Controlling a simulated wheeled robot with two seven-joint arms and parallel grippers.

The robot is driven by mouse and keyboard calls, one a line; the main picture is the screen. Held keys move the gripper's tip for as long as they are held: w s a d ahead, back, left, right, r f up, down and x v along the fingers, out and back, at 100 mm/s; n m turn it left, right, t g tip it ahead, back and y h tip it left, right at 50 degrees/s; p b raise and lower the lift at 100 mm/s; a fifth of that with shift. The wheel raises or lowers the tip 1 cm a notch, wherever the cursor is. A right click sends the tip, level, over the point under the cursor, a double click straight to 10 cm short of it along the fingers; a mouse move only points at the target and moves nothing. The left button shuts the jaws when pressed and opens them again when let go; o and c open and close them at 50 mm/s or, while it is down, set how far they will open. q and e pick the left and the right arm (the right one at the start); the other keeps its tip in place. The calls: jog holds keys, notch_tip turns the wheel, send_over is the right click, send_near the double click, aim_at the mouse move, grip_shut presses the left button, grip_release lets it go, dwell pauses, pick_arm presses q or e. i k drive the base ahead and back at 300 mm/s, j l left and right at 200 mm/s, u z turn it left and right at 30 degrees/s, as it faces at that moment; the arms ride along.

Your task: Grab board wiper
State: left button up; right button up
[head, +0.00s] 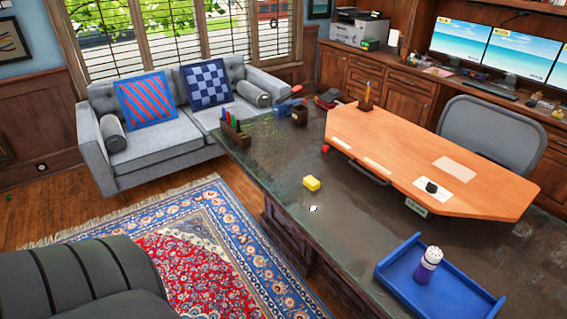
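No object is clearly marked as a board wiper. A small yellow block (311,183) lies on the dark desk top (290,170), near the edge that faces the rug; it may be the wiper, but I cannot tell for sure. A blue item (284,110) lies at the far end of the desk, too small to identify. Neither of my grippers is in view.
A raised wooden board (400,150) covers the desk's far right side. A blue tray (400,291) holding a white and purple bottle (429,265) sits at the near right. A pen holder (235,134) stands at the far left corner. A dark armchair (85,285) is near left.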

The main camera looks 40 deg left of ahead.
aim_at(312, 184)
jog(key=j+u, duration=0.15)
jog(key=u, duration=0.85)
jog(key=k+j, duration=0.05)
